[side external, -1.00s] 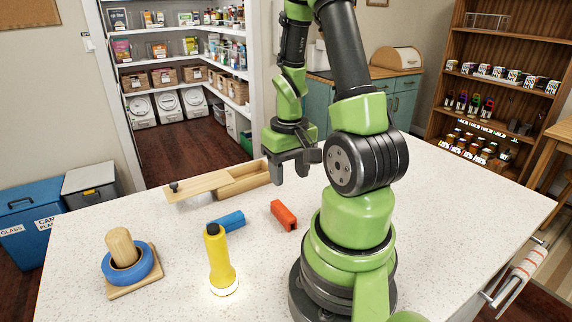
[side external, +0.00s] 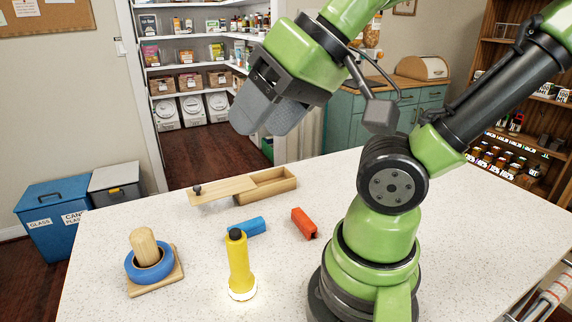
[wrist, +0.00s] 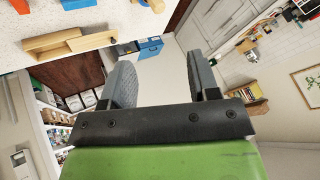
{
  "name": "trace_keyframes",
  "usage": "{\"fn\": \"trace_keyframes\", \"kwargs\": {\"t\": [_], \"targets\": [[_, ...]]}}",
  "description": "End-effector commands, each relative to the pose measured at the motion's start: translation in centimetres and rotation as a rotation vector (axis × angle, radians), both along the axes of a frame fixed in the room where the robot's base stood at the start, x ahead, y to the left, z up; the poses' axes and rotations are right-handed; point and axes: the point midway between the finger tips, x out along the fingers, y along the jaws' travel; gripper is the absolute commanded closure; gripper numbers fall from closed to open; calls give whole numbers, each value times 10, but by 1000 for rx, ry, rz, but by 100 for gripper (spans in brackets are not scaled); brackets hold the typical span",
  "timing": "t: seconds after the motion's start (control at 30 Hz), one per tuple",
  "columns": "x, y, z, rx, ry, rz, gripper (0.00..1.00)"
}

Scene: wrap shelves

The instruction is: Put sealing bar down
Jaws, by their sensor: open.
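My gripper (side external: 265,112) is raised high above the back left of the white speckled counter (side external: 330,200), tilted toward the camera. Its two grey fingers are apart with nothing between them, and the wrist view also shows them spread and empty (wrist: 162,70). I cannot pick out a sealing bar for certain in either view. A white roll with red marks (side external: 548,296) lies along metal rails at the lower right edge, partly cut off by the frame.
On the counter are a wooden box (side external: 281,187) with its lid slid left, a blue block (side external: 247,227), a red-orange block (side external: 304,224), a lit yellow flashlight (side external: 239,268) and a peg stand with a blue ring (side external: 168,263).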

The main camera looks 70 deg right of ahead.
Motion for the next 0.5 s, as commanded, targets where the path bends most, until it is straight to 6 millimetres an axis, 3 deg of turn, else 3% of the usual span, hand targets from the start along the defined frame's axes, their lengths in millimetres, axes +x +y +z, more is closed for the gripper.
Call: {"fn": "trace_keyframes", "kwargs": {"t": [0.33,0.5], "targets": [[2,-2,-1,-5,7,-9,45],[22,-25,-16,-54,88,-91,45]]}}
